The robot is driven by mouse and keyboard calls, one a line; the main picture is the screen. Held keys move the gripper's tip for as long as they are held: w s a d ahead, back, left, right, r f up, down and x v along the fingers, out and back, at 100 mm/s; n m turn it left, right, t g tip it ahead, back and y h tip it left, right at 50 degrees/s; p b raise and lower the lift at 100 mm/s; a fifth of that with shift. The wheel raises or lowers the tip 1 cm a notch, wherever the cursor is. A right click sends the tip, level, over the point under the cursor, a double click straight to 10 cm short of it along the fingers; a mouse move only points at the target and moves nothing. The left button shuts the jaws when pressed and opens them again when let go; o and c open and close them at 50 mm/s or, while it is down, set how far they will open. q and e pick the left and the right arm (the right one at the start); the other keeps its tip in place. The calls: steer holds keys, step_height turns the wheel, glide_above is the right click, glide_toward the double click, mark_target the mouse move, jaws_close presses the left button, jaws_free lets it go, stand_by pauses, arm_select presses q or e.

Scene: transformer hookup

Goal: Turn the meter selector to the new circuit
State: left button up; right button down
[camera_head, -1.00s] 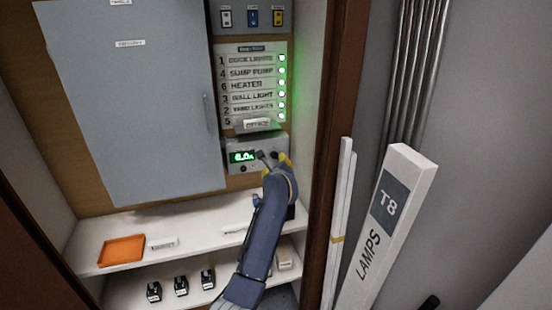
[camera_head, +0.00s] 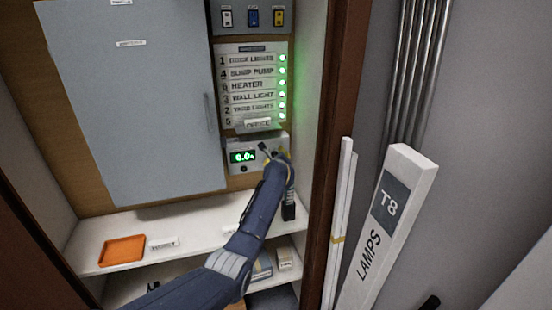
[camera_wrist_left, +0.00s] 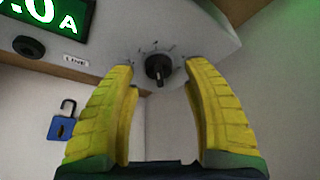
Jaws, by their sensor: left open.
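The meter (camera_head: 238,168) is a light box under the circuit list, with a green display (camera_head: 243,157) that appears to read 0.0 A. Its selector is a small black knob (camera_wrist_left: 158,69) with tick marks around it, beside a "LINE" label (camera_wrist_left: 75,61). My left gripper (camera_head: 279,155) is at the meter's right end and hides the knob in the head view. In the left wrist view its yellow fingers are open, one on each side of the knob, with gaps between. I cannot tell how deep they reach around it. My right gripper is not in view.
The circuit list (camera_head: 251,85) has green lights. A grey panel door (camera_head: 135,100) stands left. An orange tray (camera_head: 122,250) lies on the shelf. A blue padlock (camera_wrist_left: 62,126) shows in the wrist view. The cabinet's right wall (camera_head: 308,110) is close to my gripper.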

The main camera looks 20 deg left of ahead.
arm_select(q)
steer(key=shift+w+a+f, duration=0.15)
steer(key=shift+w+a, duration=0.05)
steer(key=shift+w, duration=0.3)
jaws_close()
stand_by(0.3)
